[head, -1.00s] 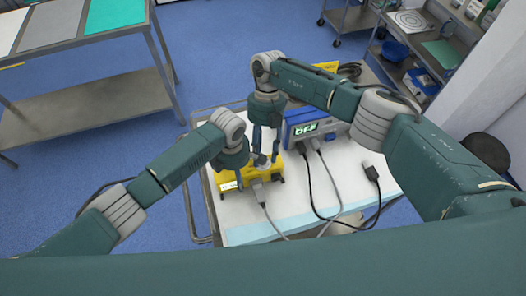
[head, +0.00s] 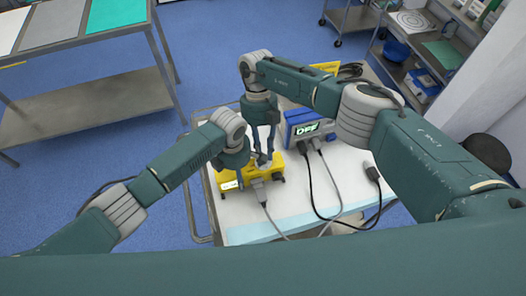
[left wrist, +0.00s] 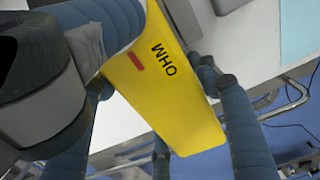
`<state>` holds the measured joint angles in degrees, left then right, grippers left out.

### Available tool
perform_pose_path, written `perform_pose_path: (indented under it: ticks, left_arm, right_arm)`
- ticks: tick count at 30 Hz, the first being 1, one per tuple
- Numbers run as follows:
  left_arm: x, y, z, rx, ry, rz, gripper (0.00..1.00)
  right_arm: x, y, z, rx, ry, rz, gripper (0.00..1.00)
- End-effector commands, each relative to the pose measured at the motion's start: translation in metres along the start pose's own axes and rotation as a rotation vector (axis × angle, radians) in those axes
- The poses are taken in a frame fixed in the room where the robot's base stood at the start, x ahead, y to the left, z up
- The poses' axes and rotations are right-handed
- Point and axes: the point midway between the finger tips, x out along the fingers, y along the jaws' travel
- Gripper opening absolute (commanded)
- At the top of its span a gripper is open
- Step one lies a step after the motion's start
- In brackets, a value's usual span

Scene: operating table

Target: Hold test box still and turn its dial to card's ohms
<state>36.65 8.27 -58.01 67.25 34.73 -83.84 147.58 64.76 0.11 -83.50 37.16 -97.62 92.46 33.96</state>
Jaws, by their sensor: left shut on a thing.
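The yellow test box (head: 229,184) sits on the white cart top in the head view. In the left wrist view its yellow face (left wrist: 170,85) shows the word OHM and a red mark. My left gripper (head: 238,172) is shut on the box from its left side. My right gripper (head: 263,158) points down over the box, its two fingers apart, at either side of the small grey dial (head: 262,163). The dial is mostly hidden by the fingers; I cannot tell its setting or whether they grip it. I cannot make out a readable ohms card.
A blue unit with a lit display (head: 307,128), seeming to read OFF, stands right behind the box. A grey plug (head: 257,184) and cables run across the cart's front. A dark connector (head: 372,174) lies at right. The cart's right part (head: 345,185) has free room.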

Motion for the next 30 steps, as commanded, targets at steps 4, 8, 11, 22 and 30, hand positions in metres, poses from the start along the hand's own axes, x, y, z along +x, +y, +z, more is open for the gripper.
perform_pose_path:
  ticks: [4,8,11,22,30]
  left_arm:
    - [0.0005,-0.0017,-0.0013,0.005,0.004,-0.004,0.23]
    - [0.0006,-0.002,-0.0013,0.006,0.004,-0.005,0.24]
    - [0.0006,-0.0022,-0.0013,0.006,0.005,-0.006,0.24]
    - [0.0008,-0.003,-0.0012,0.007,0.005,-0.007,0.24]
    - [0.0011,-0.0035,-0.0011,0.008,0.005,-0.008,0.24]
  right_arm:
    - [-0.0008,-0.003,0.0037,-0.084,-0.01,-0.045,0.0]
    - [-0.0005,-0.0022,0.0037,-0.15,-0.01,-0.072,0.0]
    - [-0.0004,-0.0022,0.0038,-0.188,-0.01,-0.088,0.0]
    - [-0.0006,-0.0014,0.0041,-0.24,-0.011,-0.108,0.0]
    - [-0.0006,-0.0014,0.0042,-0.239,-0.012,-0.108,0.0]
